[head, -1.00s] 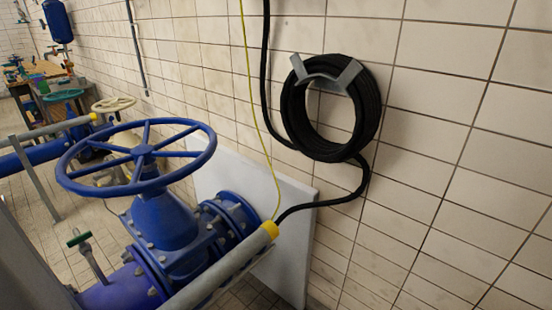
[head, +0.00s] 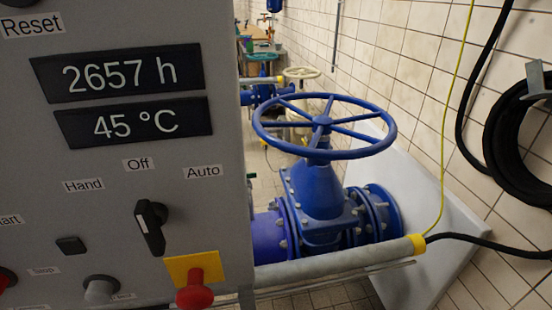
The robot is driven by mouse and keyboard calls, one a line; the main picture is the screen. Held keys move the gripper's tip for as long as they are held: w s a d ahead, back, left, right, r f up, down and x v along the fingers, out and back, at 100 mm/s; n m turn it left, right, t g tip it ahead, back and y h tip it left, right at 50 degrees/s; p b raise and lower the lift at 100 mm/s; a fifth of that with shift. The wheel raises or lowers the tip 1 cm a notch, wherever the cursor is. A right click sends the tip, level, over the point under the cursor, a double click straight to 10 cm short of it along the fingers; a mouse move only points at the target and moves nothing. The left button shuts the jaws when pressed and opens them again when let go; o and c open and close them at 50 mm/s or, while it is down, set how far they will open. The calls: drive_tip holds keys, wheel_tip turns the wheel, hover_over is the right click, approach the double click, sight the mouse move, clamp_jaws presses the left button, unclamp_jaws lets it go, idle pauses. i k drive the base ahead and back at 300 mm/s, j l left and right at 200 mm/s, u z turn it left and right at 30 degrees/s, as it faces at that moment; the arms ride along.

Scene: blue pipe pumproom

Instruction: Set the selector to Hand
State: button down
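The selector (head: 151,227) is a black knob with a narrow raised grip on a grey control panel (head: 60,140), at the left in the head view. Its labels are Hand (head: 83,185) to the upper left, Off (head: 138,164) above and Auto (head: 202,171) to the upper right. The grip stands near upright, its top leaning slightly left, in line with Off. A small white mark shows on the grip. My gripper is not in view.
A red knob on a yellow plate (head: 190,275) sits below right of the selector, with a grey button (head: 100,289) and a dark square (head: 71,246) nearby. Displays read 2657 h (head: 120,73) and 45 °C (head: 133,123). A blue handwheel valve (head: 322,195) stands right of the panel.

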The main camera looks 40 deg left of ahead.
sight(150, 217)
drive_tip(key=u, duration=1.25)
